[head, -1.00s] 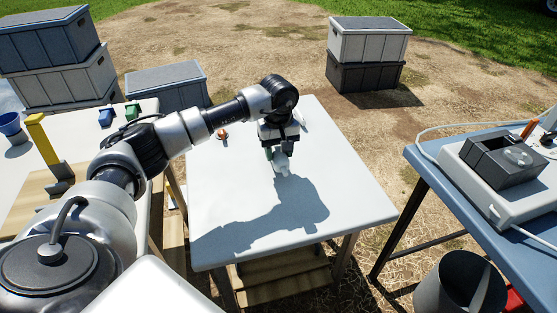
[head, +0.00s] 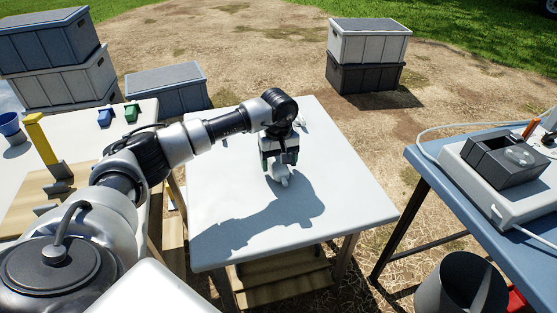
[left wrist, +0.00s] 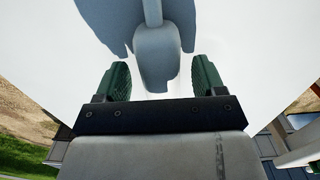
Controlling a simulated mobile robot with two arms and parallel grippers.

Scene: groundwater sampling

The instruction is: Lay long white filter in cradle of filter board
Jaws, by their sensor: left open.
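My left gripper (head: 279,165) points down over the middle of the white table. In the left wrist view its two dark green fingers (left wrist: 154,82) are apart. A pale grey-white rounded body with a thin stem (left wrist: 156,62), seemingly the long white filter, lies between and beyond the fingertips, with gaps on both sides. The wooden board (head: 28,208) with grey holders and a yellow post, seemingly the filter board, is on the left table.
The white table (head: 345,205) is mostly clear around the gripper. Blue and green pieces (head: 131,111) lie on the left table. A blue table (head: 450,203) with a grey box (head: 505,160) stands at right, a grey bucket (head: 462,285) below it. Crates (head: 368,45) stand behind.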

